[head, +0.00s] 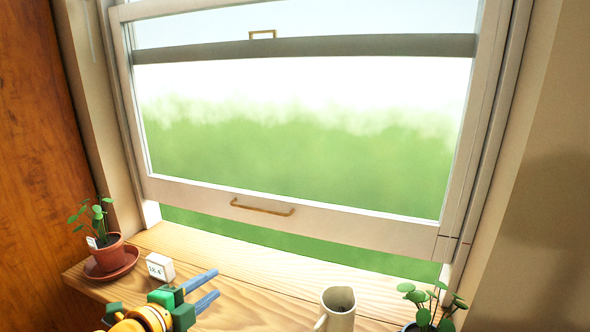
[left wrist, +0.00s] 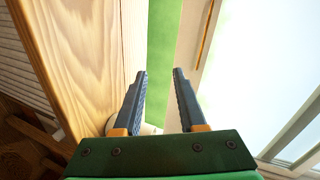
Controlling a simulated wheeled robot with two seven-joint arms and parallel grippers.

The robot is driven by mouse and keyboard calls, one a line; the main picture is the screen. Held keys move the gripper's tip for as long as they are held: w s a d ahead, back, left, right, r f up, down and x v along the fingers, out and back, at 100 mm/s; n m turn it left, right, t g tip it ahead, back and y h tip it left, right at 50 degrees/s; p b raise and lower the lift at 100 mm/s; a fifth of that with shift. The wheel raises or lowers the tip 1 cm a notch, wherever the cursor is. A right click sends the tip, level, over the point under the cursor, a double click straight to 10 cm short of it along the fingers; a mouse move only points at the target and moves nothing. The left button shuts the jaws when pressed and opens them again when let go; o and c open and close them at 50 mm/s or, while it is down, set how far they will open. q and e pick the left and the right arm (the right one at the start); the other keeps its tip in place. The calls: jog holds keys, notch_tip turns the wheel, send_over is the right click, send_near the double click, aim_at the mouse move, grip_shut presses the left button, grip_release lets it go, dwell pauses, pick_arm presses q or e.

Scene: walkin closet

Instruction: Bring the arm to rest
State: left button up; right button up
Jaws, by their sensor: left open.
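My left gripper (head: 216,284) is low in the head view, over the wooden sill (head: 262,292). Its two dark fingers are apart with nothing between them, and they point to the right. In the left wrist view the open fingers (left wrist: 160,72) point toward the window gap, with the sill on the left and the sash on the right. The window's lower sash (head: 180,192) is raised a little above the sill, and its brass handle (head: 262,208) is clear of the gripper. My right gripper does not show.
A potted plant (head: 110,254) on a saucer and a small white display (head: 160,267) stand left of the gripper. A cream pitcher (head: 337,309) stands to its right. Another plant (head: 424,316) is at the lower right. The sill between gripper and pitcher looks clear.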

pick_arm(q)
jog(key=s+d+f+n+g+y, duration=0.25)
jog(key=s+f+n+g, duration=0.45)
jog(key=s+f+n, duration=0.8)
jog(key=s+a+f+n+g+y, duration=0.25)
jog(key=s+f, duration=0.45)
jog(key=s, duration=0.6)
notch_tip(320, 180, down, 19)
jog(key=s+g, duration=0.2)
jog(key=s+a+f, duration=0.2)
jog(key=s+f, duration=0.6)
jog(key=s, duration=0.3)
jog(key=shift+s+f+g, duration=0.25)
jog(key=shift+s+g, duration=0.05)
jog(key=shift+g, duration=0.15)
